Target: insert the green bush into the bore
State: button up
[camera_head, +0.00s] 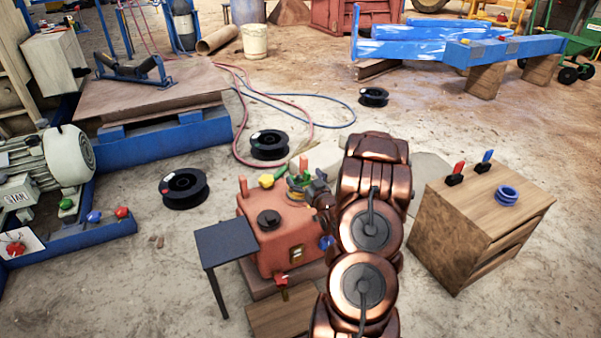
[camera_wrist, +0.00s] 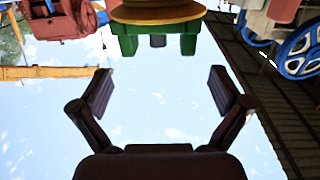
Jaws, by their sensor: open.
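My gripper (camera_wrist: 160,88) is open in the wrist view, with only sky between its fingers. In the head view my gripper (camera_head: 309,187) is small and partly hidden by my arm, above the far right corner of a red housing (camera_head: 285,240). A green part with a yellow-orange disc (camera_wrist: 156,12) shows beyond the fingertips in the wrist view, apart from them. A small green and yellow object (camera_head: 296,187) shows beside the gripper in the head view; I cannot tell whether it is the bush. A dark round fitting (camera_head: 268,219) sits on top of the housing; I cannot make out a bore.
A dark small table (camera_head: 226,241) stands left of the housing. A wooden cabinet (camera_head: 485,215) at right carries a blue ring (camera_head: 507,195) and red and blue handled pieces. Black spools (camera_head: 184,188) and hoses lie on the floor behind. A motor (camera_head: 45,165) stands at left.

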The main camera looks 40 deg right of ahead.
jog(key=v, duration=0.8)
jog(key=shift+s, duration=0.4)
jog(key=shift+a+r, duration=0.15)
jog(key=w+a+r+n+g+y+p, duration=0.1)
jog(key=w+a+r+g+p, duration=0.15)
jog(key=r+p, duration=0.35)
jog(key=w+a+r+n+g+y+p, duration=0.1)
jog(key=w+a+r+n+g+p, duration=0.15)
jog(key=r+p, duration=0.35)
jog(key=s+a+r+g+p, duration=0.25)
jog(key=a+r+p, duration=0.2)
jog(key=r, duration=0.25)
jog(key=s+a+r+g+p, duration=0.1)
jog(key=a+r+g+p, duration=0.2)
jog(key=r+p, duration=0.35)
jog(key=s+a+r+g+y+p, duration=0.4)
jog(key=s+a+r+g+p, duration=0.4)
jog(key=s+a+r+p, duration=1)
jog(key=s+a+r, duration=0.9)
jog(key=s+r, duration=0.1)
jog(key=r, duration=0.2)
jog(key=shift+s+a, duration=0.25)
jog(key=shift+s, duration=0.15)
